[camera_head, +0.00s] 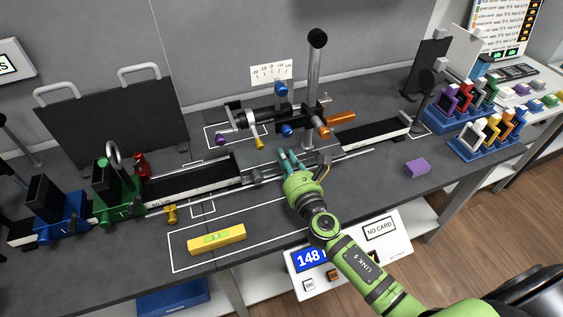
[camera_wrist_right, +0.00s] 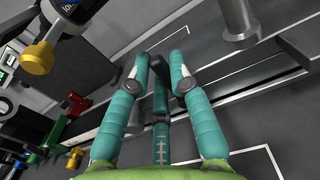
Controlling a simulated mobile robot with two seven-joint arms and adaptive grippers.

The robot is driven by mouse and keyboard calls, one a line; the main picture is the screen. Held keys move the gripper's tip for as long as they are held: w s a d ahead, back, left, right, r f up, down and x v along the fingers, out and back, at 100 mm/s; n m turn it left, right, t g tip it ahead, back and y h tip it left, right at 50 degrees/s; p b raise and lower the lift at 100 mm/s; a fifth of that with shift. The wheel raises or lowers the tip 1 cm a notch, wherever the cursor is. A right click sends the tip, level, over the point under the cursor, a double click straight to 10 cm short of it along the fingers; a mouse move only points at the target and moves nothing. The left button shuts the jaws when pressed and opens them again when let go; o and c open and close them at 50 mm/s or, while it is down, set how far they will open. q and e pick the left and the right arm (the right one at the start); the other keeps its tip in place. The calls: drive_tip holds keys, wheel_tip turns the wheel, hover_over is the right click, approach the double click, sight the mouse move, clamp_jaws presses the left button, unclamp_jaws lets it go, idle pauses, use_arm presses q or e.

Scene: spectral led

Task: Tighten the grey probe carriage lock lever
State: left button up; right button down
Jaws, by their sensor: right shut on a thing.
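My right gripper (camera_head: 286,156) has teal fingers and reaches in over the rail (camera_head: 268,176) in the middle of the bench. It also shows in the right wrist view (camera_wrist_right: 163,68), its fingertips close together on a small dark part. This part sits where the grey probe carriage lock lever would be, but the fingers hide most of it, so its angle cannot be told. A grey upright post (camera_head: 313,80) rises just behind the gripper; its lower end (camera_wrist_right: 238,22) shows in the wrist view. My left gripper is not in view.
A yellow level (camera_head: 216,238) lies in front of the rail. Green (camera_head: 118,190) and blue (camera_head: 58,210) carriages stand at the left. A horizontal arm with an orange cylinder (camera_head: 341,118) is behind. A purple block (camera_head: 417,168) lies on clear bench at the right.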

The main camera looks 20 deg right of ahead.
drive_tip(key=shift+d+f+m+b, duration=0.1)
drive_tip(key=shift+d+m+b, duration=0.3)
drive_tip(key=shift+m, duration=0.7)
drive_tip(key=shift+d+f+m+b, duration=0.1)
drive_tip(key=shift+d+m+b, duration=0.15)
drive_tip(key=shift+d+m, duration=0.6)
drive_tip(key=shift+d+f+m+b, duration=0.15)
drive_tip(key=shift+m+b, duration=0.15)
drive_tip(key=shift+m, duration=1.05)
drive_tip(key=c, duration=1.1)
unclamp_jaws()
drive_tip(key=shift+s, duration=0.1)
drive_tip(key=s, duration=1.1)
drive_tip(key=shift+s+d, duration=0.25)
drive_tip(key=shift+s, duration=0.15)
